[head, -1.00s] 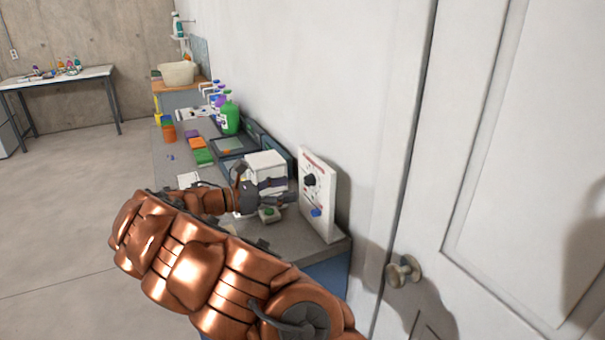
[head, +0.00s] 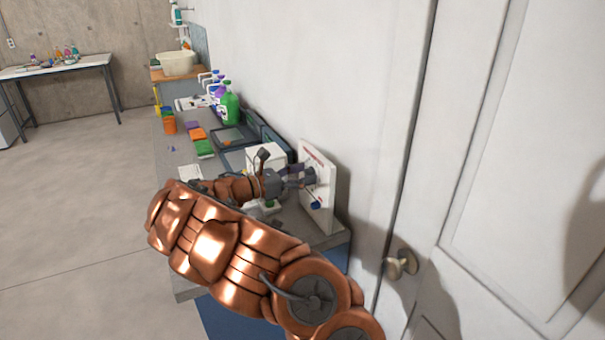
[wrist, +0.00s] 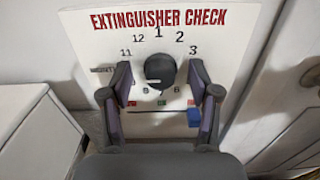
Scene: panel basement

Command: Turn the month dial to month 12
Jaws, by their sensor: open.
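The month dial (wrist: 160,70) is a dark round knob on the white panel headed "EXTINGUISHER CHECK" (wrist: 215,50). Printed 11, 12, 1, 2 and 3 show above and beside it; other numbers are partly hidden. A small pale mark shows on the dial's lower left; I cannot tell for sure where its pointer is. My gripper (wrist: 160,74) is open, with one finger left and one right of the dial and a visible gap on each side. In the head view my gripper (head: 304,175) is at the face of the panel (head: 322,205) and hides the dial.
A blue slider knob (wrist: 196,118) sits low on the panel, close to my right finger. A white box (head: 265,157) stands beside my gripper on the grey bench. A green bottle (head: 229,109) is farther back. A door with a knob (head: 400,262) is at the right.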

